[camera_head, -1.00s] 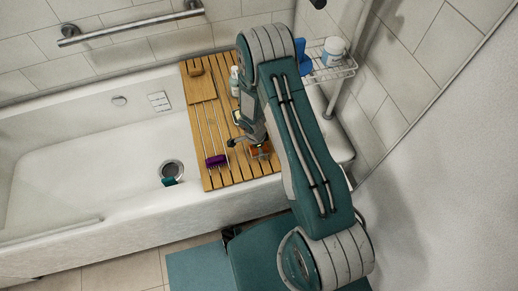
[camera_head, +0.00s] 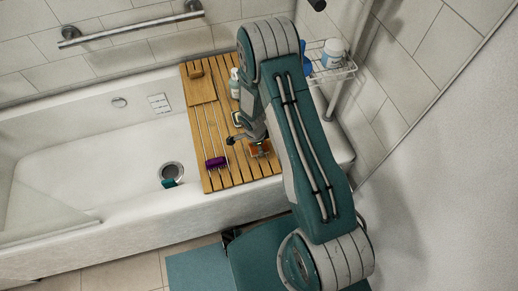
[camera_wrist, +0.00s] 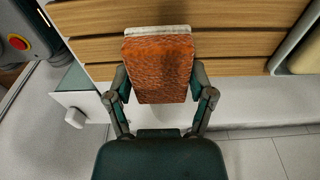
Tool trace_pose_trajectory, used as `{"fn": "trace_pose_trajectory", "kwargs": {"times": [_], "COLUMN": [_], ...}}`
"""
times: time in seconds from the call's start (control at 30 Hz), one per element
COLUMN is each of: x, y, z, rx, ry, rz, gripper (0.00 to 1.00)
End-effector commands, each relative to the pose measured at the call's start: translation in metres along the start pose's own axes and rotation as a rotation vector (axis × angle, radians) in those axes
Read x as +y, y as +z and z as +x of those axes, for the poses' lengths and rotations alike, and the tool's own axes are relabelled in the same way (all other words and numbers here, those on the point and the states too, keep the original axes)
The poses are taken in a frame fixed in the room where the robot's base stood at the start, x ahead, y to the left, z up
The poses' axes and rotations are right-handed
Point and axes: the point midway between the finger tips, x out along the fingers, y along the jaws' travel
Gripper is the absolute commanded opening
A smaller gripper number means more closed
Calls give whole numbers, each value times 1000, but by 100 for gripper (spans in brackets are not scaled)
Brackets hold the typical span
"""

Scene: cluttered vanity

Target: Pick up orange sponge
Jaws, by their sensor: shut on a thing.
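The orange sponge (camera_wrist: 158,68) has a rough orange face and a pale layer along its far edge. In the wrist view it stands between the two fingers of my gripper (camera_wrist: 160,88), which are shut on its sides. In the head view the sponge (camera_head: 260,149) shows as a small orange patch beside my gripper (camera_head: 250,142), over the front right part of the wooden bath tray (camera_head: 237,178). I cannot tell whether the sponge touches the tray. My arm hides part of the tray's right side.
A purple-headed brush (camera_head: 216,163) lies on the tray left of my gripper. A bottle (camera_head: 234,84) stands farther back on the tray. A wire shelf (camera_head: 330,73) at the right holds a white jar (camera_head: 333,52). The white tub (camera_head: 100,160) is open at the left.

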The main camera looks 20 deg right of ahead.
Motion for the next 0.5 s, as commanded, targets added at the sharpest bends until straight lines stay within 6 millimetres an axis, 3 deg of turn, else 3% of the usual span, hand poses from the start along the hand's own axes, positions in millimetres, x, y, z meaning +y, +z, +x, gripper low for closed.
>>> {"fn": "trace_pose_trajectory", "kwargs": {"times": [0.5], "x": [51], "y": [-8], "z": [-65], "rx": [0], "ry": [0], "rz": [-1], "gripper": [40]}}
